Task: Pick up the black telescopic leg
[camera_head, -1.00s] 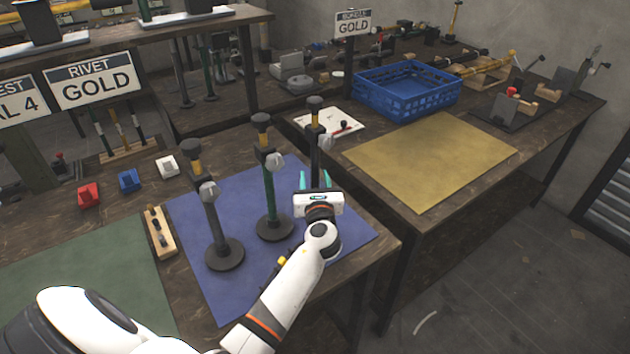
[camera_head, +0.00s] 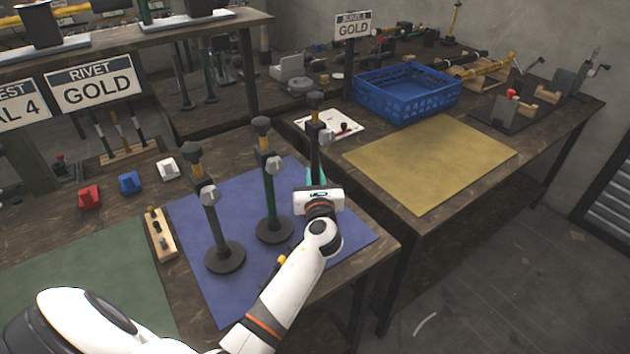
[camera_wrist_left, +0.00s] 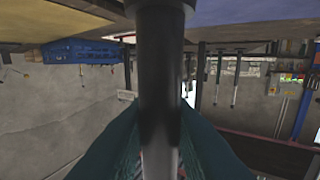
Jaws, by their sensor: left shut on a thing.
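The black telescopic leg (camera_head: 315,150) stands roughly upright at the right side of the blue mat (camera_head: 340,240). My left gripper (camera_head: 317,178) is shut around its shaft, with teal fingers on either side. The gripper body and wrist hide the lower part and base of the leg, so I cannot tell if it touches the mat. In the left wrist view the dark tube (camera_wrist_left: 160,85) fills the middle between the two fingers (camera_wrist_left: 160,140). A green leg (camera_head: 270,195) and a grey leg (camera_head: 213,225) stand to the left on the blue mat. My right gripper is not in view.
A wooden block (camera_head: 160,234) lies left of the blue mat. Red (camera_head: 89,197), blue (camera_head: 129,182) and white (camera_head: 167,168) parts stand behind it. The right table holds a clear yellow mat (camera_head: 430,160), a blue crate (camera_head: 405,95) and a white board (camera_head: 335,124).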

